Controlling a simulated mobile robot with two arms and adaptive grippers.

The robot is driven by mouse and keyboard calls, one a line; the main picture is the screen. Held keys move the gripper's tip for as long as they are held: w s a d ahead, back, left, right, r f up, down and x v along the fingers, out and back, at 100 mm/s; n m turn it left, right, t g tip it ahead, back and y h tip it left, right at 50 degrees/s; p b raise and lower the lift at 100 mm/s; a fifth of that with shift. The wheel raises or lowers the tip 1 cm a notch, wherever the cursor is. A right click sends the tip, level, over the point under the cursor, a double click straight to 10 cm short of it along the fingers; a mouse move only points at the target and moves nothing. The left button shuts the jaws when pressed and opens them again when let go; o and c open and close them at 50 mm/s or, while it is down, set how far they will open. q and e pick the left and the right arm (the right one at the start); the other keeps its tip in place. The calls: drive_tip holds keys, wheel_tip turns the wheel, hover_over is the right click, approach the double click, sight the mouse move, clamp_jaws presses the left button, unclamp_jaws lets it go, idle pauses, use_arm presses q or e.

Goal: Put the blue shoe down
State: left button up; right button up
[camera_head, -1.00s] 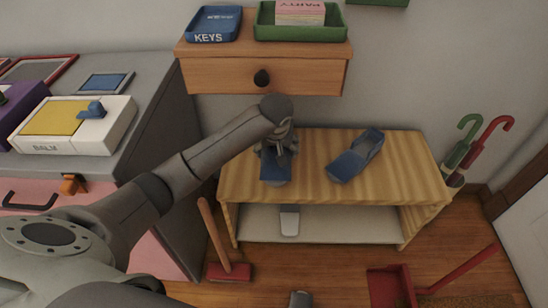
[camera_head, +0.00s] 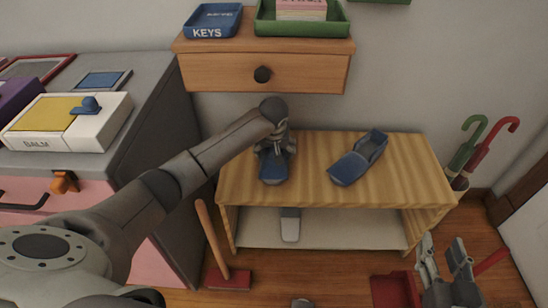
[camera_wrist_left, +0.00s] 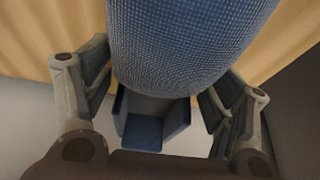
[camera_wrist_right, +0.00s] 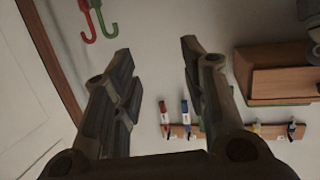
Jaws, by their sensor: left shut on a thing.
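One blue shoe (camera_head: 273,172) is at the left part of the wooden bench top (camera_head: 310,195), toe toward the front. My left gripper (camera_head: 273,145) is shut on its rear part from above. In the left wrist view the blue fabric of this shoe (camera_wrist_left: 185,45) fills the top, with a finger on each side. I cannot tell whether its sole touches the wood. A second blue shoe (camera_head: 358,158) lies at an angle to its right on the bench. My right gripper (camera_head: 445,265) is open and empty at the lower right, in front of the bench.
The bench's lower shelf (camera_head: 345,228) holds a grey item (camera_head: 290,225). A drawer unit (camera_head: 262,74) with trays hangs above the bench. A red brush (camera_head: 228,278) leans at the left, a red dustpan (camera_head: 392,290) lies right, and umbrellas (camera_head: 480,150) stand at the right.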

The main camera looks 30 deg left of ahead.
use_arm(q)
drive_tip(key=shift+w+a+f, duration=0.1)
drive_tip(key=shift+w+f, duration=0.05)
drive_tip(key=shift+f, duration=0.05)
wheel_tip(320, 180, down, 3)
drive_tip(key=shift+r+b, duration=0.15)
drive_tip(key=shift+b, duration=0.45)
use_arm(e)
wheel_tip(320, 180, up, 6)
drive_tip(key=a+t+y, duration=0.1)
drive_tip(key=t, duration=0.2)
drive_tip(key=shift+w, duration=0.4)
use_arm(q)
drive_tip(key=shift+f, duration=0.2)
use_arm(e)
drive_tip(key=shift+f, duration=0.15)
use_arm(q)
drive_tip(key=o, duration=1)
drive_tip(key=shift+o, duration=1.1)
